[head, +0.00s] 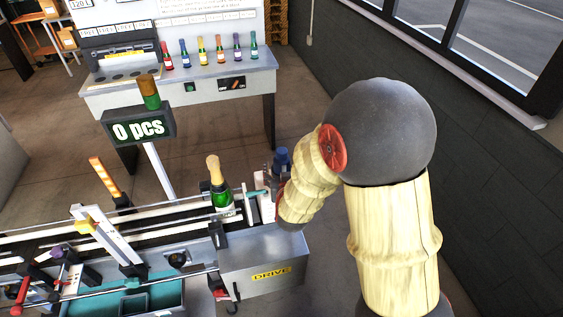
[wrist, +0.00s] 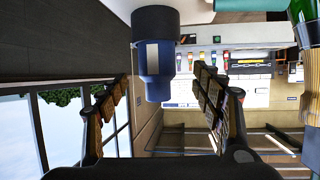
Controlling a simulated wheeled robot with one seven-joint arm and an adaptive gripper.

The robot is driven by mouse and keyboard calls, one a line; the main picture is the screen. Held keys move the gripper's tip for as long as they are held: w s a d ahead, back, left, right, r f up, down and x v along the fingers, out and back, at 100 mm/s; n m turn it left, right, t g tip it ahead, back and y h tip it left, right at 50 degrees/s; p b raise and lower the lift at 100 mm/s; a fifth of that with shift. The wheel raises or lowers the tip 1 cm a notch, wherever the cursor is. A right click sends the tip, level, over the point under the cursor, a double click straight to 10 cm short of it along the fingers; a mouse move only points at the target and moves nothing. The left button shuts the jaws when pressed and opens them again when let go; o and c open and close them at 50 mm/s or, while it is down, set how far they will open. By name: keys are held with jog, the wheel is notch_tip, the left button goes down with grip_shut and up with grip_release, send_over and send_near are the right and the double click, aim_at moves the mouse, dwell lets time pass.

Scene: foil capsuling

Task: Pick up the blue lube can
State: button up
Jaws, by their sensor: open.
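The blue lube can (wrist: 156,45) hangs into the upper middle of the wrist view, which is upside down. It has a pale label and a narrower blue end. My gripper (wrist: 160,76) is open, with one finger to each side of the can and visible gaps between. I cannot tell how deep the can sits between the fingers. In the head view the can's blue top (head: 282,156) shows just behind my arm at the conveyor's right end. My arm hides its lower part and most of the gripper there.
A green bottle with gold foil (head: 220,190) stands upright on the conveyor (head: 120,222), left of the can. The grey drive box (head: 262,262) is in front. A back table (head: 190,87) holds several small coloured bottles. A counter sign (head: 139,128) reads 0 pcs.

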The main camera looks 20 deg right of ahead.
aim_at(282, 161)
jog(key=shift+d+p+x, duration=0.15)
jog(key=shift+p+x, duration=0.15)
jog(key=shift+x, duration=1.4)
jog(key=shift+d+p+x, duration=0.15)
jog(key=shift+p+x, duration=0.1)
jog(key=shift+x, duration=1.5)
jog(key=shift+r, duration=0.15)
jog(key=shift+c, duration=0.9)
jog(key=c, duration=1.1)
jog(key=shift+c, duration=0.2)
